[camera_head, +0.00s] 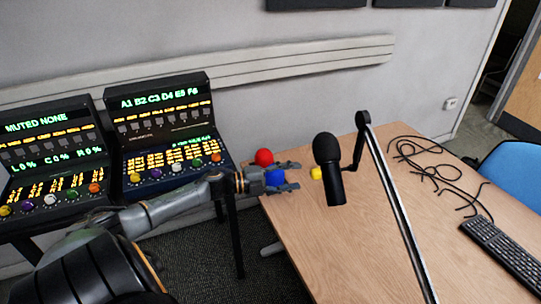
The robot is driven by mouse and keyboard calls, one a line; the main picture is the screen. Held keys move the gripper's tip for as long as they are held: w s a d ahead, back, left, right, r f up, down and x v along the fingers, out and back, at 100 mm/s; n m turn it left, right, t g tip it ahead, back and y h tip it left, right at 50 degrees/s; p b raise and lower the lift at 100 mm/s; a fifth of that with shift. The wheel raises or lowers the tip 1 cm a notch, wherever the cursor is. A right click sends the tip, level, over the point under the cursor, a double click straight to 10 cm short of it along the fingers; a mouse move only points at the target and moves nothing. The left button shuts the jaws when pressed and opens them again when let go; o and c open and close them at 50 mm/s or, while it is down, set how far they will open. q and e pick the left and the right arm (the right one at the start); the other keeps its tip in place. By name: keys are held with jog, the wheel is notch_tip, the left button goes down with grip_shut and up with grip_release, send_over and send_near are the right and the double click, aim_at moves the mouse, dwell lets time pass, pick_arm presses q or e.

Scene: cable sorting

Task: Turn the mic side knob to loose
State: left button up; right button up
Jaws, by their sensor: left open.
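A black microphone (329,165) hangs from a black boom arm (385,185) above the wooden table. A small yellow knob-like part (316,173) shows at the mic's left side; I cannot tell whether it is fixed to the mic or lies behind it. My left gripper (294,176) is open, its fingers pointing right toward the yellow part, with a short gap between them. A blue object (275,178) shows at the gripper's fingers and a red ball (264,157) just behind them; I cannot tell whether either touches it. My right gripper is out of view.
Two control consoles (165,120) with lit displays and coloured knobs stand at the left. Tangled black cables (430,165) and a keyboard (505,255) lie on the table (335,245) at the right. A blue chair (515,172) is beyond. The table's front middle is clear.

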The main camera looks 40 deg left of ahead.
pick_arm(q)
jog(key=v, duration=0.7)
jog(key=shift+s, duration=0.2)
jog(key=shift+a, duration=0.1)
jog(key=s+a+f+n+y, duration=0.2)
jog(key=f+n+y, duration=0.15)
jog(key=f, duration=0.45)
jog(key=s+a+f+n+y, duration=0.1)
jog(key=a+f+n+y, duration=0.3)
jog(key=f, duration=0.5)
jog(key=s+d+f+n+g+y, duration=0.1)
jog(key=s+d+f+n+g, duration=0.15)
jog(key=s+f, duration=0.4)
jog(key=s+d+f+n+g+y, duration=0.1)
jog(key=s+f+n+y, duration=0.2)
jog(key=f, duration=0.7)
jog(key=s+d+f+n+g, duration=0.4)
jog(key=s+d+f, duration=0.4)
jog(key=s+f, duration=0.45)
jog(key=s+d+f+n+g+h, duration=0.1)
jog(key=s+d+f+g, duration=0.2)
jog(key=s+d, duration=0.5)
jog(key=s+d+f+n+g+h, duration=0.1)
jog(key=s+d+f+g, duration=0.2)
jog(key=s+d+f, duration=0.3)
jog(key=s+d, duration=0.2)
jog(key=d, duration=0.1)
jog(key=shift+s+n, duration=0.25)
jog(key=shift+n, duration=0.05)
